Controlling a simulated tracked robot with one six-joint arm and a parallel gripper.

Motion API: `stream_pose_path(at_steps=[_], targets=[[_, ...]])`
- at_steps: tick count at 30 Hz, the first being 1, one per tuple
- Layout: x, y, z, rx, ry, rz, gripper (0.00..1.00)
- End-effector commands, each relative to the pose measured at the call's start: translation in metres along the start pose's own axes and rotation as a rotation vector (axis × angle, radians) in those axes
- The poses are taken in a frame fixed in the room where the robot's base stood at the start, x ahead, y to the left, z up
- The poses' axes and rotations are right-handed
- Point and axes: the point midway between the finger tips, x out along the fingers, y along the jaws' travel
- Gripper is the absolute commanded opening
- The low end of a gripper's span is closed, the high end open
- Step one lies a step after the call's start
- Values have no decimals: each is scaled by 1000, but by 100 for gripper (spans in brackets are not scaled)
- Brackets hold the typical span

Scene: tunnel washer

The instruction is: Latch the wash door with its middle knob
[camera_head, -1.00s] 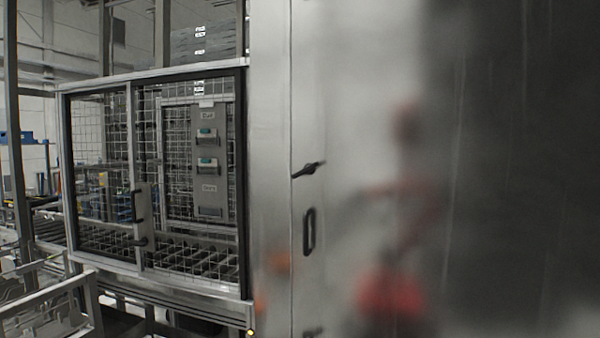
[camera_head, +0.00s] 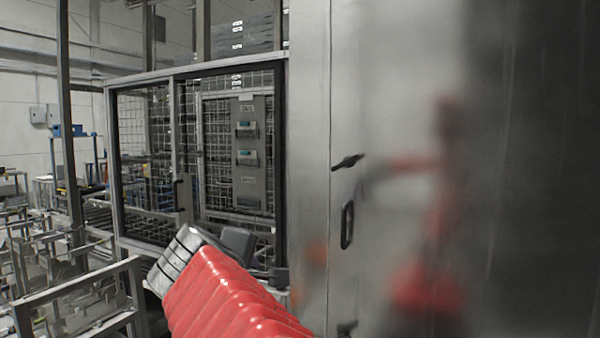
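The wash door (camera_head: 385,120) is a tall, shiny steel panel on the right, and it looks closed along its vertical seam. A black knob (camera_head: 347,161) sits at its left edge above the handle, nearly level, its left end reaching the seam. Another dark knob (camera_head: 346,329) is cut off by the bottom edge; whether more sit above the view cannot be told. A black upright handle (camera_head: 347,225) is between them. My gripper (camera_head: 207,240), silver and dark grey on a red ribbed arm, is left of and below the upper knob, apart from it. Its fingers cannot be made out.
A framed glass enclosure (camera_head: 195,160) with wire mesh stands left of the door, behind my gripper. Metal frame racks (camera_head: 80,285) fill the lower left. The space before the upper knob looks clear. Blurred red shapes on the door are reflections.

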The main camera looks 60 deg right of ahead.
Motion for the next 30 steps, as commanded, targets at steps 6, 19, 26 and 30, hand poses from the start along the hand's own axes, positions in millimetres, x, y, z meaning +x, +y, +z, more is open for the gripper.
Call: stream_pose_path(at_steps=[6,19,26,30], targets=[[18,121,38,-240,-168,246,28],[2,240,96,-605,-437,441,28],[2,240,97,-605,-438,440,28],[4,241,97,-604,-437,440,28]])
